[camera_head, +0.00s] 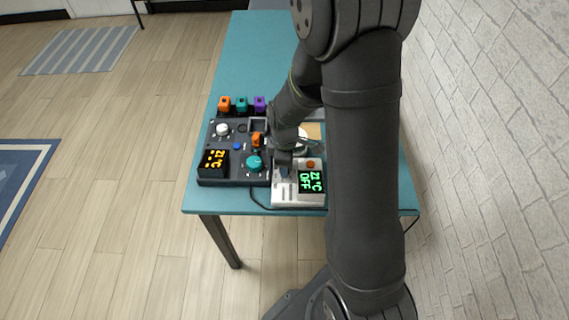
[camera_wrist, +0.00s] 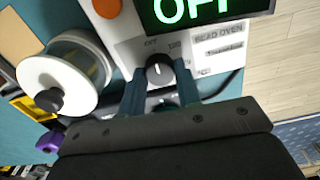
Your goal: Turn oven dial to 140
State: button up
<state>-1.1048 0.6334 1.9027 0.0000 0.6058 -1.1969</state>
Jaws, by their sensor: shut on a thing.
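The bead oven (camera_head: 285,203) is a white box at the near edge of the teal table; its panel also shows in the wrist view (camera_wrist: 125,50). Its display (camera_head: 312,181) glows green and reads 22°C and OFF. The oven dial (camera_wrist: 159,70) is a dark grey knob with a white pointer line, with small marks around it too blurred to read surely. My gripper (camera_wrist: 161,84) has its two blue-grey fingers on either side of the dial and is shut on it. In the head view my arm hides the dial.
An orange button (camera_wrist: 107,7) is beside the oven display. A lidded glass jar (camera_wrist: 62,85) stands close by. The table's far part is clear.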

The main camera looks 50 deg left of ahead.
jog(key=m, duration=0.3)
jog(key=shift+m, duration=0.4)
jog(key=m, duration=0.3)
jog(key=shift+m, duration=0.4)
jog(key=m, duration=2.1)
jog(key=shift+m, duration=0.3)
jog(key=o, duration=1)
